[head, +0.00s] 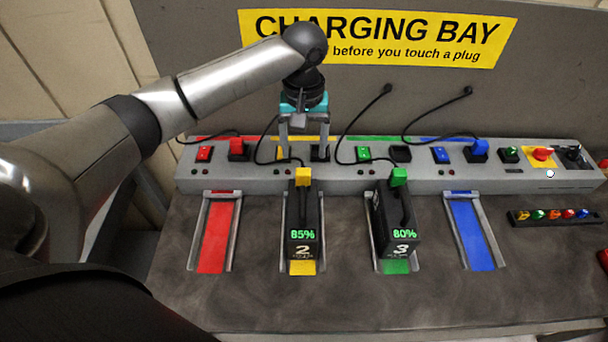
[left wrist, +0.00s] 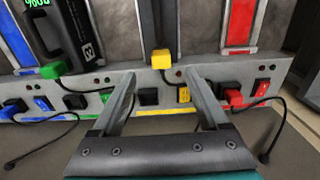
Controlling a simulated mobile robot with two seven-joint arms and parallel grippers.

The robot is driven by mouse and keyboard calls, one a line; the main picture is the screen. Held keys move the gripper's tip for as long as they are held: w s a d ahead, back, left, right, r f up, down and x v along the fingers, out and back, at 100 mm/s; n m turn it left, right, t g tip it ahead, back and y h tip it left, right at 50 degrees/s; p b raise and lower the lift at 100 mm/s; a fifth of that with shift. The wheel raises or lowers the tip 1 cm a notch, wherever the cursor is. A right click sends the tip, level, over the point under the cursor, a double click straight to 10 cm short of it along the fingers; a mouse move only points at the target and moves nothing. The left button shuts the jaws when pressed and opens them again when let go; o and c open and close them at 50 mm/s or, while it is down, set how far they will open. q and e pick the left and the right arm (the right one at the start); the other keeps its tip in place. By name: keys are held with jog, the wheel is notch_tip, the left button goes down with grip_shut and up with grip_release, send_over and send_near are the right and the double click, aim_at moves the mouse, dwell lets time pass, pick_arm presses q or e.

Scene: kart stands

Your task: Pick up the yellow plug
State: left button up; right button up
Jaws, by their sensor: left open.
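The yellow plug (head: 303,176) sits on the far top end of the black battery marked 2 (head: 303,222), which reads 85%. In the left wrist view the plug (left wrist: 160,60) shows between and just beyond my fingertips. My left gripper (head: 304,158) points down over the yellow station of the grey console, behind the plug in the head view. Its two fingers (left wrist: 160,76) are apart with nothing between them. The plug appears free of the fingers. My right gripper is not in view.
The grey console (head: 350,178) carries switches, sockets and red and blue plugs. A green plug (head: 399,175) tops battery 3 (head: 399,235), right of battery 2. The red bay (head: 216,240) and blue bay (head: 474,238) are empty. Black cords loop behind the console near my gripper.

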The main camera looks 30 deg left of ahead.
aim_at(303, 172)
pick_arm(q)
notch_tip(303, 172, down, 4)
jog(key=shift+w+f, duration=0.1)
jog(key=shift+f, duration=0.1)
jog(key=shift+a+f, duration=0.1)
jog(key=shift+f, duration=0.2)
notch_tip(303, 172, down, 4)
jog(key=shift+w+a+r, duration=0.15)
jog(key=shift+f, duration=0.45)
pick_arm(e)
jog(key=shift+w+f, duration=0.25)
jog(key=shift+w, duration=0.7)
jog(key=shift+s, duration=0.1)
pick_arm(q)
jog(key=shift+c, duration=0.6)
grip_shut()
